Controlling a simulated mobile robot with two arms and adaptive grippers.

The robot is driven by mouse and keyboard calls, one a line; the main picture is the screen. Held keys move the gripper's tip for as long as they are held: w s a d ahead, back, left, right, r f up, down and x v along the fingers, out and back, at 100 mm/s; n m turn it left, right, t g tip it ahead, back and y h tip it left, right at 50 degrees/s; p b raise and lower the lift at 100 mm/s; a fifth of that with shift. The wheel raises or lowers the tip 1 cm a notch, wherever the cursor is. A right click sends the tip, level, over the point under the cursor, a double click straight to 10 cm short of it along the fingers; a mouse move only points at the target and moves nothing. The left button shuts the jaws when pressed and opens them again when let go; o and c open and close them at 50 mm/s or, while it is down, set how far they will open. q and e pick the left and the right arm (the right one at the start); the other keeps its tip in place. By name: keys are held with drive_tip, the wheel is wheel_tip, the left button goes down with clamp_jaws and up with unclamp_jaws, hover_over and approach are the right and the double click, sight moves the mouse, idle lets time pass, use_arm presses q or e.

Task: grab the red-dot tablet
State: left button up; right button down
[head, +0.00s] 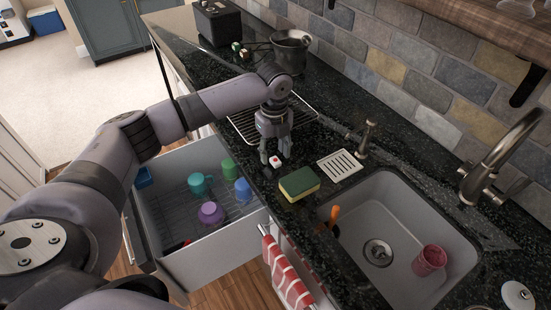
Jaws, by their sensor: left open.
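The red-dot tablet (276,161) is a small white block with a red mark on top. It is at the front edge of the dark counter (335,118), left of the sponge. My left gripper (274,158) points down right at the tablet, with its fingers open around or just behind it. I cannot tell whether the fingers touch it. My right gripper is not in view.
A yellow-green sponge (299,184) lies close to the tablet. The sink (408,215) holds a red cup (429,260). A wire rack (243,124) lies behind my gripper. Below, an open drawer (213,246) holds several colored cups.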

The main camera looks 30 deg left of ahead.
use_arm(q)
drive_tip(key=shift+f, duration=0.9)
drive_tip(key=shift+c, duration=0.2)
drive_tip(key=c, duration=0.7)
drive_tip(key=shift+c, duration=1.3)
drive_tip(key=shift+r, duration=0.1)
